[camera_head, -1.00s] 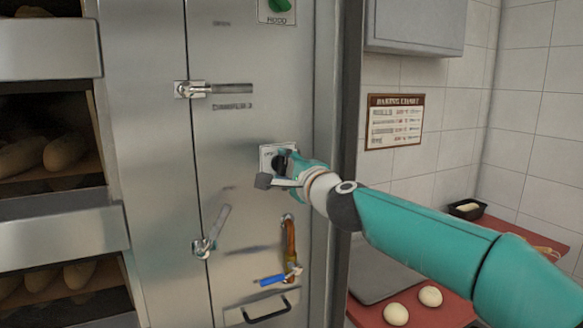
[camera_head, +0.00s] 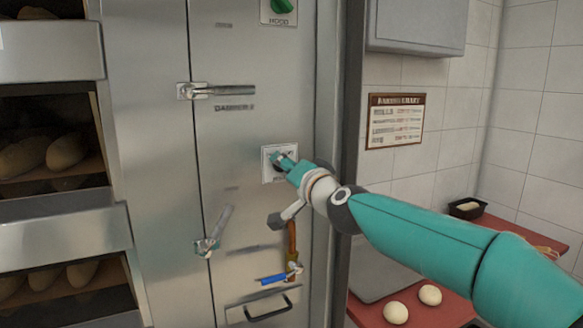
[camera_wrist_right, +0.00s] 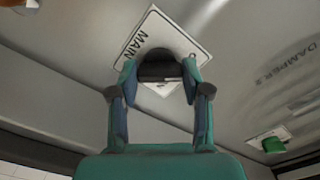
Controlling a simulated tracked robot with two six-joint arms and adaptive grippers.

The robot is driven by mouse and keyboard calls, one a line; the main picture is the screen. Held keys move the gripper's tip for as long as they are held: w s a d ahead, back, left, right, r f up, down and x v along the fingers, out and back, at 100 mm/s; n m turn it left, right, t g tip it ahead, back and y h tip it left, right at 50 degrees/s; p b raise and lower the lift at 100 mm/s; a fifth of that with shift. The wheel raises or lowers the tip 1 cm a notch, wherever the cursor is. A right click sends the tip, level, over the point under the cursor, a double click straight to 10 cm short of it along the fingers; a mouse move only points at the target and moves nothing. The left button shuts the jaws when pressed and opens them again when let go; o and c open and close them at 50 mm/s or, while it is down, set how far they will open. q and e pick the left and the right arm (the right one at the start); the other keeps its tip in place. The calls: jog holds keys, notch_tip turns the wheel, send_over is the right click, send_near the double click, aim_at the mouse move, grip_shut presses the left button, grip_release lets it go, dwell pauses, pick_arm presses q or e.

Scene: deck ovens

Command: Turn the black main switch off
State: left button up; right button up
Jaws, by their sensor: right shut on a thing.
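The black main switch (camera_wrist_right: 160,72) sits on a white plate marked MAIN (camera_wrist_right: 133,45) in the right wrist view. My right gripper (camera_wrist_right: 158,82) has its two fingers on either side of the switch knob and is shut on it. In the head view the white plate (camera_head: 268,175) is on the steel panel, and my right gripper (camera_head: 283,163) reaches it from the right, hiding most of the knob. My left gripper is in neither view.
A green hood knob (camera_head: 282,6) is above. Damper levers (camera_head: 215,91) (camera_head: 213,232) stick out at the left of the panel. A blue-handled valve (camera_head: 275,278) and a drawer handle (camera_head: 267,310) are below. Dough balls (camera_head: 396,312) lie on a red board at right.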

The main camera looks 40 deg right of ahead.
jog(key=shift+w+a+f+n, duration=0.1)
jog(key=shift+a+f+n, duration=0.05)
jog(key=shift+f+n, duration=0.4)
jog(key=o, duration=1.1)
jog(key=shift+r, duration=0.1)
jog(key=shift+c, duration=0.2)
jog(key=shift+o, duration=0.5)
jog(key=shift+r, duration=0.2)
jog(key=v, duration=1.2)
jog(key=shift+d+f, duration=0.1)
jog(key=shift+d, duration=0.1)
